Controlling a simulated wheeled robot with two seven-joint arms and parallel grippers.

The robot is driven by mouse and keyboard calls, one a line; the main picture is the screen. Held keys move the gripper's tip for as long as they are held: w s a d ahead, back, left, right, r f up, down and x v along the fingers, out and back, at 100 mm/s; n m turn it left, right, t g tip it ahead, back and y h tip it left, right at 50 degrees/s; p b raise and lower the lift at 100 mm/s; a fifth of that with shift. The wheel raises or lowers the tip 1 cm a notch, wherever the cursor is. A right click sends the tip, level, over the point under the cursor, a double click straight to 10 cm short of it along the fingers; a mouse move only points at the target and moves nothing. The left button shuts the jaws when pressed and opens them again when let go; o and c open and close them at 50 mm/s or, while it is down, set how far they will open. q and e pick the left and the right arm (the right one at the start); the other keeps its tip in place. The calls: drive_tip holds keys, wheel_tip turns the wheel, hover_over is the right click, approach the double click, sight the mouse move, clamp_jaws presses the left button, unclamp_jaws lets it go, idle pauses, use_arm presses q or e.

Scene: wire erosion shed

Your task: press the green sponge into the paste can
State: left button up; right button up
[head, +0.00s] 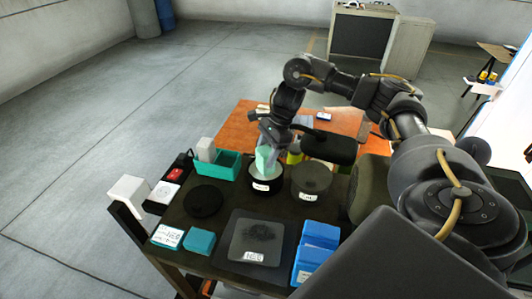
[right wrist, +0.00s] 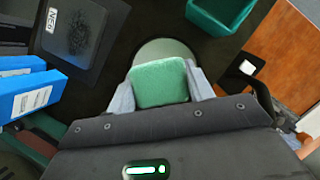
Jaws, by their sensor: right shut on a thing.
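The green sponge (head: 264,158) is a pale green block held between the fingers of my right gripper (head: 270,148). In the right wrist view the sponge (right wrist: 160,84) sits between both grey fingertips (right wrist: 160,88). The paste can (head: 265,187) is a dark round can with a white label, directly below the sponge in the head view. Its pale round top (right wrist: 166,47) shows partly behind the sponge in the right wrist view. The sponge's lower end overlaps the can's opening; I cannot tell whether it touches the paste. My left gripper is not in view.
A grey lidded can (head: 311,180) stands close on the right. A teal bin (head: 230,165) is behind left. A black disc (head: 203,201), a grey tray (head: 256,236), blue boxes (head: 317,245) and teal blocks (head: 199,241) occupy the dark bench. An orange table (head: 238,126) lies beyond.

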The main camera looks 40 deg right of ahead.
drive_tip(key=shift+r+p, duration=2.4)
drive_tip(key=shift+r, duration=1.1)
